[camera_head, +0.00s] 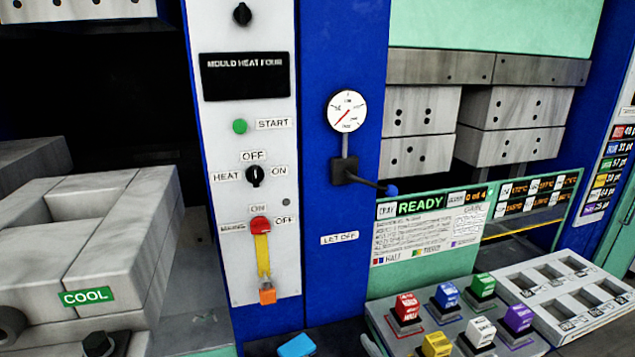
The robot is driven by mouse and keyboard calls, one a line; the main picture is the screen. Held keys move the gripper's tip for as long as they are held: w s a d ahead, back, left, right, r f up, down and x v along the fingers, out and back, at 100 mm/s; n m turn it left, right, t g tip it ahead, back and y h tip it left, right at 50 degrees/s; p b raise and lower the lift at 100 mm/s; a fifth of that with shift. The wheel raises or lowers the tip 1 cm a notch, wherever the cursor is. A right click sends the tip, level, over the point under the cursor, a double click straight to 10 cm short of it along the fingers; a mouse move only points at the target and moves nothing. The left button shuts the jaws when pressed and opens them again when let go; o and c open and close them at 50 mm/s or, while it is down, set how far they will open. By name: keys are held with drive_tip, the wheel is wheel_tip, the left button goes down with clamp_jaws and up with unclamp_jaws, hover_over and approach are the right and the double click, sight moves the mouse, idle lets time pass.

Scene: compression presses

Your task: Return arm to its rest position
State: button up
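My gripper and arm are not clearly in view. A small blue piece (297,345) shows at the bottom edge, partly cut off; I cannot tell what it belongs to. The white control panel (220,190) carries a green START button (240,126), a black HEAT knob (255,176) and a red switch (260,225) with a yellow strap and orange end hanging below. A round pressure gauge (347,111) sits on the blue column (318,270), above a blue-tipped lever (391,190) by a LET OFF label.
Grey mould blocks (110,240) with a COOL tag stand at left. Press plates (512,108) are at right. A READY board (428,232) stands before them. Several coloured blocks (447,295) sit on a grey base, beside an empty white tray (560,290).

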drive_tip(key=s+d+r+m+h, duration=0.1)
drive_tip(key=s+d, duration=0.4)
drive_tip(key=s, duration=0.8)
drive_tip(key=s+d+m+h, duration=0.1)
drive_tip(key=s+d, duration=0.4)
drive_tip(key=s, duration=0.9)
drive_tip(key=s+d+r+m+h, duration=0.1)
drive_tip(key=s+d, duration=0.4)
drive_tip(key=s, duration=0.8)
drive_tip(key=shift+s+d+r+m+t+h, duration=0.3)
drive_tip(key=shift+s+d+r+m+h, duration=0.1)
drive_tip(key=shift+m, duration=0.4)
